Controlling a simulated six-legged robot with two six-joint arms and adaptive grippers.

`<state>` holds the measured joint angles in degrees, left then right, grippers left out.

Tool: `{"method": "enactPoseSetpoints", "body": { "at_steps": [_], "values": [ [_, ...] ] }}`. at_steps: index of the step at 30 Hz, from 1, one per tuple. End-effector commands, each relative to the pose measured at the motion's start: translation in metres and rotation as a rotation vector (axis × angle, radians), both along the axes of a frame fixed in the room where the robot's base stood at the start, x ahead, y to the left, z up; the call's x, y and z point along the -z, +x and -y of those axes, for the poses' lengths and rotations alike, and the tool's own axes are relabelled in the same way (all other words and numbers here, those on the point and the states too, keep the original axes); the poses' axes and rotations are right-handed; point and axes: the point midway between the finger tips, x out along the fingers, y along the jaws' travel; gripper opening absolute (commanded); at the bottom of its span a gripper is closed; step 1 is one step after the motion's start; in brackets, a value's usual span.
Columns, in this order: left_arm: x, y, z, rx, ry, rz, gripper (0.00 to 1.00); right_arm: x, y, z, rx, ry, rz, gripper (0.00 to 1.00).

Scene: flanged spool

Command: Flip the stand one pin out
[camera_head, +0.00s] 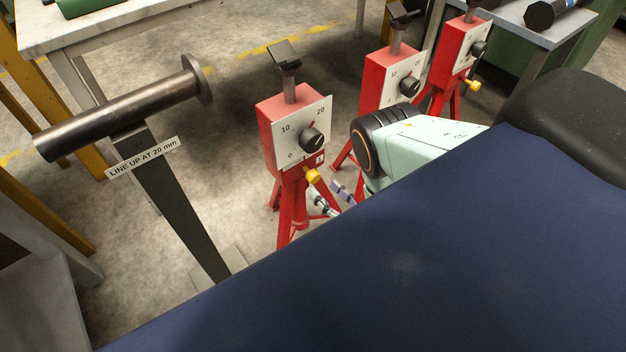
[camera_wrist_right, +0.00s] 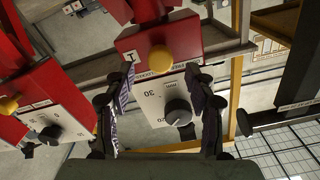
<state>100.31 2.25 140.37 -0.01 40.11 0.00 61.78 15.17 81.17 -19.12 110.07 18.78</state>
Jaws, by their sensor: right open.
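Stand one (camera_head: 292,135) is the nearest red stand, marked 1, with a white scale plate, a black dial and a tilted dark top piece. Its yellow pin (camera_head: 313,176) sticks out below the plate. In the right wrist view the stand appears upside down, with the yellow pin (camera_wrist_right: 161,58) between and beyond my fingers. My right gripper (camera_head: 331,197) is open, just below and right of the pin in the head view. In the wrist view its fingers (camera_wrist_right: 158,92) are spread wide with nothing held. Whether either finger touches the stand is unclear. My left gripper is not in view.
Two more red stands (camera_head: 389,80) (camera_head: 455,52) stand behind to the right, with similar dials. A metal spool shaft (camera_head: 125,108) rests on a dark post at left, labelled "LINE UP AT 20 mm". A bench (camera_head: 95,32) stands at the back left.

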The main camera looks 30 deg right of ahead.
Motion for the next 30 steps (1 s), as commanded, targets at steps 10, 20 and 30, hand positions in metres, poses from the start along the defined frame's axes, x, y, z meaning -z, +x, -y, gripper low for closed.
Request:
{"method": "enactPoseSetpoints", "body": {
  "at_steps": [10,20,30],
  "values": [
    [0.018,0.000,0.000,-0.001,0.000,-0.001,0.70,0.001,0.053,-0.002,0.000,0.000,0.000,0.55],
    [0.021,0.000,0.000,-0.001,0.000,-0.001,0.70,0.000,0.065,-0.005,0.002,0.001,-0.004,0.55],
    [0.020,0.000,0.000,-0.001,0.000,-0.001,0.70,0.000,0.064,-0.006,0.003,0.000,-0.004,0.36]
  ]
}}
